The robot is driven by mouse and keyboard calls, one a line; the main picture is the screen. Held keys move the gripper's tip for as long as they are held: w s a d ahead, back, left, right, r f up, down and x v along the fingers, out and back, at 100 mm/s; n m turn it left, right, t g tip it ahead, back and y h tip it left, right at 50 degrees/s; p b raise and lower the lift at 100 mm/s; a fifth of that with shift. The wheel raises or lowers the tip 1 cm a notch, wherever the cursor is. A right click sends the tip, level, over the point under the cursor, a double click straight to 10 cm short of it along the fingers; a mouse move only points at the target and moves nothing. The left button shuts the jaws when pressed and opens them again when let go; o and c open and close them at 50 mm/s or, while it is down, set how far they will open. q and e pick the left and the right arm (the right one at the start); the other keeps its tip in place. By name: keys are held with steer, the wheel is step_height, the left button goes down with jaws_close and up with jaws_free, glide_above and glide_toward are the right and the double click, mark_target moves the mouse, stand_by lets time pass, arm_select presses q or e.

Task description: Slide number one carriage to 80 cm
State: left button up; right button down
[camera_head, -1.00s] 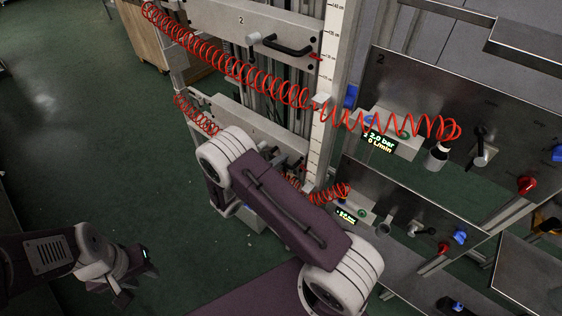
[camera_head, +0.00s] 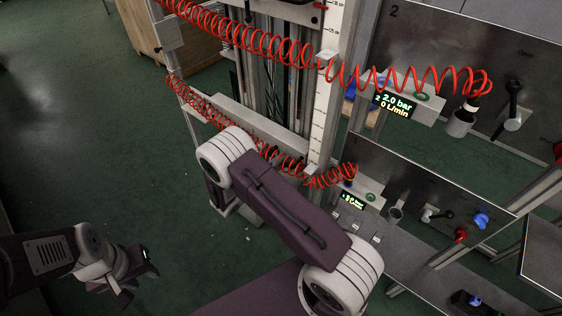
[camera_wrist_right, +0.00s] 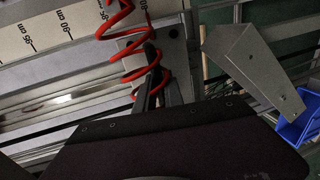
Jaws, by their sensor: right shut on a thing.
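The lower carriage (camera_head: 238,122), a grey crossbeam, sits on the upright frame below the upper carriage. Its right part and handle are hidden behind my right arm in the head view. The white scale (camera_head: 323,110) stands at its right. In the right wrist view, the scale (camera_wrist_right: 50,35) shows 95, 90 and 85 cm marks near the grey carriage plate (camera_wrist_right: 176,50). My right gripper (camera_wrist_right: 152,82) is shut on the dark carriage handle (camera_wrist_right: 151,62), partly covered by a red coil. My left gripper (camera_head: 140,272) hangs away at lower left, its jaws unclear.
Red coiled hoses (camera_head: 235,28) run from the carriages to the panels at right. The upper panel (camera_head: 450,60) has a 2.0 bar display; the lower panel (camera_head: 410,190) has knobs. A blue bin (camera_wrist_right: 300,128) is at right in the wrist view. Green floor is clear at left.

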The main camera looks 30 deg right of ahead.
steer(key=c, duration=1.5)
jaws_free()
steer(key=shift+s+f, duration=0.15)
steer(key=shift+f, duration=0.25)
steer(key=shift+o, duration=0.2)
steer(key=shift+r, duration=0.1)
steer(key=v, duration=0.9)
steer(key=shift+r, duration=0.1)
